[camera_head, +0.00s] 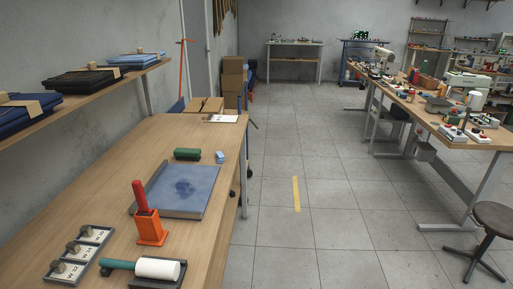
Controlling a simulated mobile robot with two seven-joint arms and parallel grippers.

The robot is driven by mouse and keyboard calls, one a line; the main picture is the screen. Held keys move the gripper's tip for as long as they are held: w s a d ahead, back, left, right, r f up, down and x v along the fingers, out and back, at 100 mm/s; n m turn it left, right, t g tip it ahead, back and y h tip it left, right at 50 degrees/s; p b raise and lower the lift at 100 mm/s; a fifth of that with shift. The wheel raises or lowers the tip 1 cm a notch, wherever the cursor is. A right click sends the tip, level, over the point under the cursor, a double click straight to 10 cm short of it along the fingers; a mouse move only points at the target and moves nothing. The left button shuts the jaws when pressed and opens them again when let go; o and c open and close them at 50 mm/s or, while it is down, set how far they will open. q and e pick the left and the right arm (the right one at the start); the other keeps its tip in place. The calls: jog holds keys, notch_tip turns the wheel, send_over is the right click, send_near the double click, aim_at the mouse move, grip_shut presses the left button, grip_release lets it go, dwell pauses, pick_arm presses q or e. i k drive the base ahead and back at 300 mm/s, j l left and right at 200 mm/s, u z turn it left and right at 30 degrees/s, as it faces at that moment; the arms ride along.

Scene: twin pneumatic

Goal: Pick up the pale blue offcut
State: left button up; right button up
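A small pale blue piece (220,157), which looks like the offcut, lies on the wooden workbench (190,132) at its right edge. It is just beyond the far right corner of a flat blue slab or tray (205,202) and right of a dark green roll-shaped object (187,154). The piece is small in the picture, so its exact shape is unclear. Nothing covers it. Neither of my grippers is in view.
An orange holder (152,228) with a red handle stands nearer on the bench. A white roller or mallet (158,268) and a tray of metal knobs (78,252) are at the near edge. A shelf (100,88) of folded cloths overhangs the left.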

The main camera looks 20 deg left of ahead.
aim_at(220, 158)
jog(key=i+u, duration=0.1)
jog(key=i, duration=0.35)
jog(key=i+l+u, duration=0.15)
jog(key=i, duration=0.25)
jog(key=i+l+u, duration=0.1)
jog(key=i, duration=0.35)
jog(key=i+l+u, duration=0.1)
jog(key=i+u, duration=0.15)
jog(key=u, duration=0.2)
jog(key=i+l+u, duration=0.2)
jog(key=u, duration=0.2)
jog(key=i+l+u, duration=0.15)
jog(key=u, duration=0.3)
jog(key=i+l+u, duration=0.15)
jog(key=l+u, duration=0.25)
jog(key=i+l+u, duration=0.1)
jog(key=l+u, duration=0.2)
jog(key=u, duration=0.15)
